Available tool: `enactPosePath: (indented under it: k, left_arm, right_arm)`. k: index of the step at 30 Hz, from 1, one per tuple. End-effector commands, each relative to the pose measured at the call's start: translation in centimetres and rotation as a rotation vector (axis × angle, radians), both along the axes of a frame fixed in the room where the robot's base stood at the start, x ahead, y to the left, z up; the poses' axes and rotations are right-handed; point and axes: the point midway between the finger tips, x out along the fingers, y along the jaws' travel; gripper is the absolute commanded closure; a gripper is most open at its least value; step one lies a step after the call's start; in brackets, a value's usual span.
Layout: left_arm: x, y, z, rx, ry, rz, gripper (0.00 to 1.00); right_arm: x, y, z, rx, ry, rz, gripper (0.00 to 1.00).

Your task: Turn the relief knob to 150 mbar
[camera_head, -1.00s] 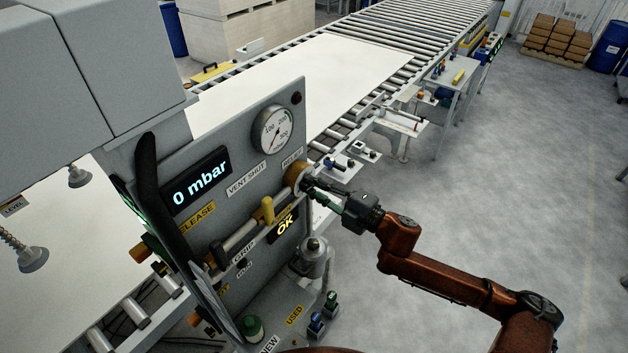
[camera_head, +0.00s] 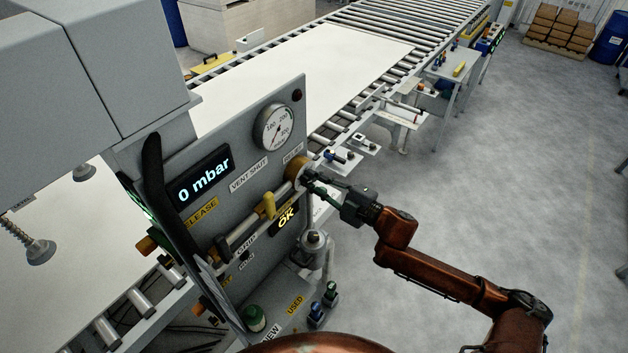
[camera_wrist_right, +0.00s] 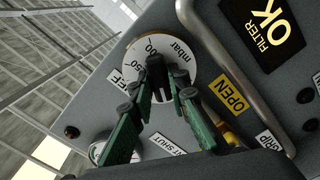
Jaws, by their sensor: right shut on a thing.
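The relief knob (camera_head: 298,172) sits at the upper right of the grey panel (camera_head: 262,178), below its RELIEF label. In the right wrist view it has a white dial face (camera_wrist_right: 178,88) printed with "mbar" and partly hidden numbers, and a black grip bar (camera_wrist_right: 156,76). My right gripper (camera_head: 309,180) is shut on the knob; in the right wrist view its green-padded fingers (camera_wrist_right: 160,92) stand on both sides of the bar. The fingers hide part of the scale, so I cannot tell the exact setting. My left gripper is not in view.
The panel display (camera_head: 205,179) reads 0 mbar. A round gauge (camera_head: 279,127) is above the knob. A yellow-handled valve (camera_head: 268,206) and a lit filter OK sign (camera_head: 286,219) are below it. A bent metal rail (camera_wrist_right: 235,75) runs close beside the dial. Open floor lies right.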

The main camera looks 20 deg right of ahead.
Motion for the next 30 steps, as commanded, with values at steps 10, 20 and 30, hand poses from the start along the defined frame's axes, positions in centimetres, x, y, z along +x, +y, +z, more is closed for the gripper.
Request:
enactPosePath:
  k: [10,20,30]
  left_arm:
    - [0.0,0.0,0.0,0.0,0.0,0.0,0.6]
    - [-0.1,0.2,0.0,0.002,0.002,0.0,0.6]
    - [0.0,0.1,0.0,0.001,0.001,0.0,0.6]
  right_arm:
    - [0.0,0.0,0.0,-0.001,0.0,-0.001,0.67]
    - [-0.5,-0.5,0.0,-0.002,0.0,-0.002,0.67]
    - [-5.0,-3.9,-0.2,-0.004,0.004,-0.001,0.67]
